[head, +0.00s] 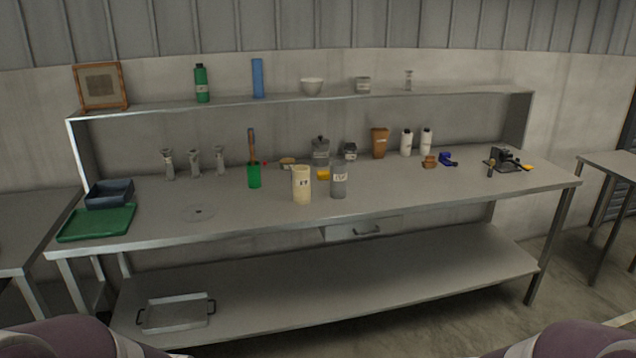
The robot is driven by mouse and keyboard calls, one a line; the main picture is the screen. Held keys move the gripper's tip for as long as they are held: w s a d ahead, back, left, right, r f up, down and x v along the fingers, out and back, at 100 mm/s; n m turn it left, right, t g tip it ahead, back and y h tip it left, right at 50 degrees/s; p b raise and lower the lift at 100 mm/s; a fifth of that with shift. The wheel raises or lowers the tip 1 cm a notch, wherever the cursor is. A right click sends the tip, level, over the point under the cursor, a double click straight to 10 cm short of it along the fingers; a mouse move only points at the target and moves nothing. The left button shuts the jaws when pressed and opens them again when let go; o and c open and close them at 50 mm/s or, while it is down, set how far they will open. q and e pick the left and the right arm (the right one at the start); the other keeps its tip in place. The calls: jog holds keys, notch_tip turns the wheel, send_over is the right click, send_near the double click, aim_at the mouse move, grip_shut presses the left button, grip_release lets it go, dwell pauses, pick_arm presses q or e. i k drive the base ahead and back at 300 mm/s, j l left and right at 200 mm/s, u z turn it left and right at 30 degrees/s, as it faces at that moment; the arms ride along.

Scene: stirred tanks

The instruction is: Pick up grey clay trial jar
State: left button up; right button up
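A grey jar with a white label (339,182) stands upright near the middle of the workbench (420,194), just right of a cream labelled jar (301,184). It looks like the grey clay trial jar, but its label is too small to read. Other greyish jars stand near it: a lidded grey one (320,151) behind and a small dark one with a pale label (350,151). Neither of my grippers shows; only parts of my arms appear at the bottom corners.
A green cup with a brown handle (254,176) and a yellow item (323,174) stand close by. A brown cup (380,142) and white bottles (406,143) are behind to the right. A shelf (440,97) runs above. The bench front is clear.

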aim_at(338, 168)
jog(key=i+l, duration=0.2)
jog(key=i, duration=0.15)
jog(key=i+l, duration=0.15)
jog(key=i, duration=0.25)
jog(key=i+l, duration=0.2)
jog(key=i, duration=0.15)
